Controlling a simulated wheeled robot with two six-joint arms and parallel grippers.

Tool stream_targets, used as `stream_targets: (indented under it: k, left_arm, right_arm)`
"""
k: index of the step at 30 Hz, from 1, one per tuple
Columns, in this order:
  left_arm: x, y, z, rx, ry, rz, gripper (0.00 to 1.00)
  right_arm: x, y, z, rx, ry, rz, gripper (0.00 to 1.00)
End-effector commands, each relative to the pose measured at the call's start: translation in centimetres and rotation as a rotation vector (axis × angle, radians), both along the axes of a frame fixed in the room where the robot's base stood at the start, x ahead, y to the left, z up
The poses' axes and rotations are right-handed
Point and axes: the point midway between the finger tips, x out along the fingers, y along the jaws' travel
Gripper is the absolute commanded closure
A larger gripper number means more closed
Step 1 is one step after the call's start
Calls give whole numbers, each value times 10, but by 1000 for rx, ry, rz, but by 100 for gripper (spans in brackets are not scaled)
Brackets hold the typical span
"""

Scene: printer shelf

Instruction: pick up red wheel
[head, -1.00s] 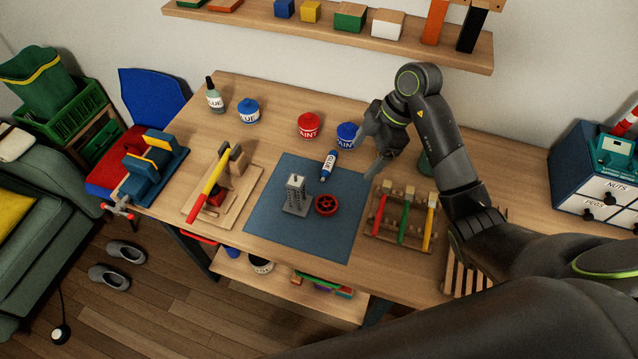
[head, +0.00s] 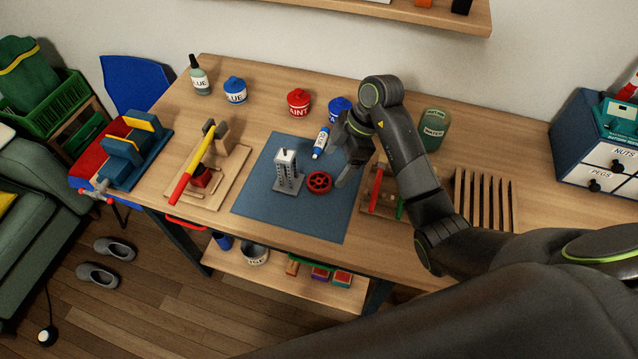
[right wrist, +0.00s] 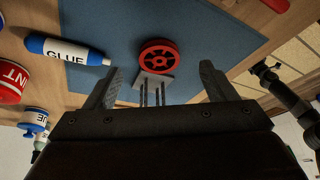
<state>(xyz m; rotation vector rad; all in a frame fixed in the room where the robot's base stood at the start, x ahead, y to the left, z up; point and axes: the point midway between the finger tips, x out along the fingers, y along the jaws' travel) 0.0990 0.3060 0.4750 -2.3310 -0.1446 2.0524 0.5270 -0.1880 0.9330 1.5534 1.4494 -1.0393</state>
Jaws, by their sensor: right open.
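The red wheel (head: 319,182) lies on the blue mat (head: 265,212), just right of a grey tower-like block (head: 287,172). In the right wrist view the red wheel (right wrist: 158,56) shows ahead of the fingers, with the grey block's plate (right wrist: 153,80) partly behind it. My right gripper (head: 342,168) is open and empty, to the right of the wheel and apart from it. In the right wrist view its two fingers (right wrist: 158,88) stand wide on either side, with the wheel between their lines. My left gripper is not in view.
A glue tube (head: 321,142) lies at the mat's back edge, close to my right gripper. Paint pots, red (head: 299,102) and blue (head: 340,110), stand behind. A tool rack (head: 380,195) sits right of the mat, partly hidden by my arm. The mat's front is clear.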

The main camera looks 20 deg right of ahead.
Motion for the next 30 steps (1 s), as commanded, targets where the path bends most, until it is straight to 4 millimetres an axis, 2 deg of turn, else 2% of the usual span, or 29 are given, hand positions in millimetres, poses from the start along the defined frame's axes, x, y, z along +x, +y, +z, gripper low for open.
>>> stream_targets:
  k: [6, 12, 21, 30]
  left_arm:
    - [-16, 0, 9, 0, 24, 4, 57]
    - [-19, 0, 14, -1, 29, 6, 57]
    - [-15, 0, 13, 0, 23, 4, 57]
    - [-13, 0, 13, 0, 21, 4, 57]
  right_arm:
    - [1, 10, -17, 2, 4, 0, 22]
    - [3, 20, -44, 1, 4, 1, 22]
    - [4, 22, -50, -1, -1, 2, 22]
    - [4, 21, -50, -1, 0, 1, 60]
